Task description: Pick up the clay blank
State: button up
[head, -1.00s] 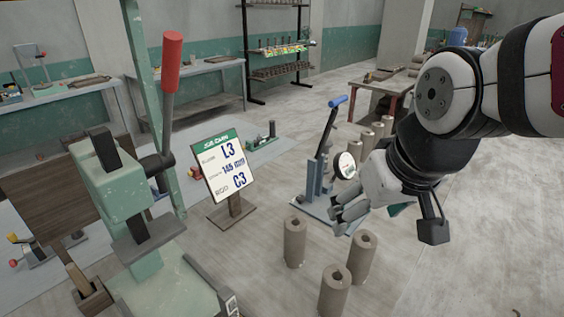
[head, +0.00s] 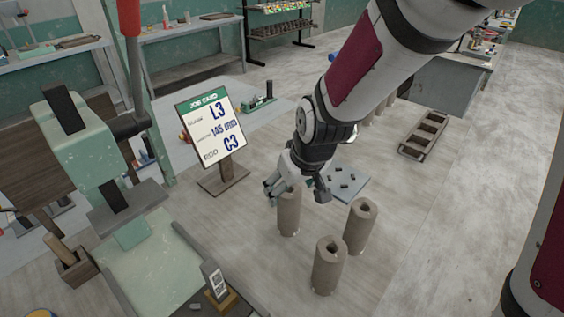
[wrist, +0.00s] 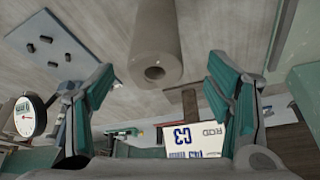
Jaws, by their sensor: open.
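Three upright grey-brown clay blanks with a hole in the top stand on the bench: a left one (head: 289,215), a right one (head: 359,228) and a front one (head: 328,267). Which one the task means is not marked. My gripper (head: 275,190) is at the top of the left blank and covers part of it in the head view. In the wrist view a blank (wrist: 158,40) shows between the two spread teal fingers of my gripper (wrist: 159,82), with clear gaps on both sides. Its holed end faces the camera. I see no finger contact.
The job card (head: 212,125) on a wooden stand is left of my gripper. A green lever press (head: 75,140) stands further left. A blue-grey plate (head: 347,185) with dark pegs lies behind the blanks; a wooden rack (head: 424,135) is behind right. A dial gauge (wrist: 25,117) shows in the wrist view.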

aim_at(289, 210)
jog(key=shift+w+x, duration=0.2)
jog(key=shift+x, duration=1.6)
jog(key=shift+w+x, duration=0.2)
jog(key=shift+x, duration=1.55)
jog(key=shift+d+r, duration=0.1)
grip_shut()
